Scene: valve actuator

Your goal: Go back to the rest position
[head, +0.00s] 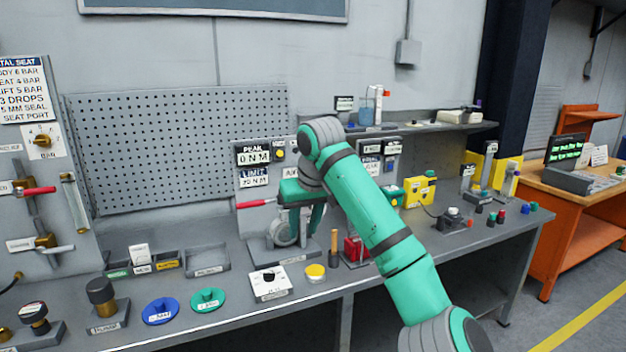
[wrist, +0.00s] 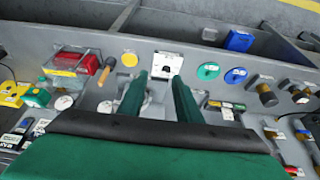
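My gripper is above the grey bench, in front of the panel with the "PEAK" display (head: 252,157). In the head view its green fingers (head: 301,220) point down at a grey round fixture (head: 281,234) on the bench, and partly hide it. In the wrist view the two fingers (wrist: 162,88) stand apart with nothing clearly held between them. Whether they touch the fixture cannot be told. My arm reaches in from the lower right and hides part of the bench and panel.
A white box with a black knob (head: 270,284), a yellow disc (head: 315,272) and a red block (head: 356,249) sit near the gripper. Blue (head: 160,311) and green (head: 208,300) discs lie left. A red-handled lever (head: 256,204) juts left from the panel.

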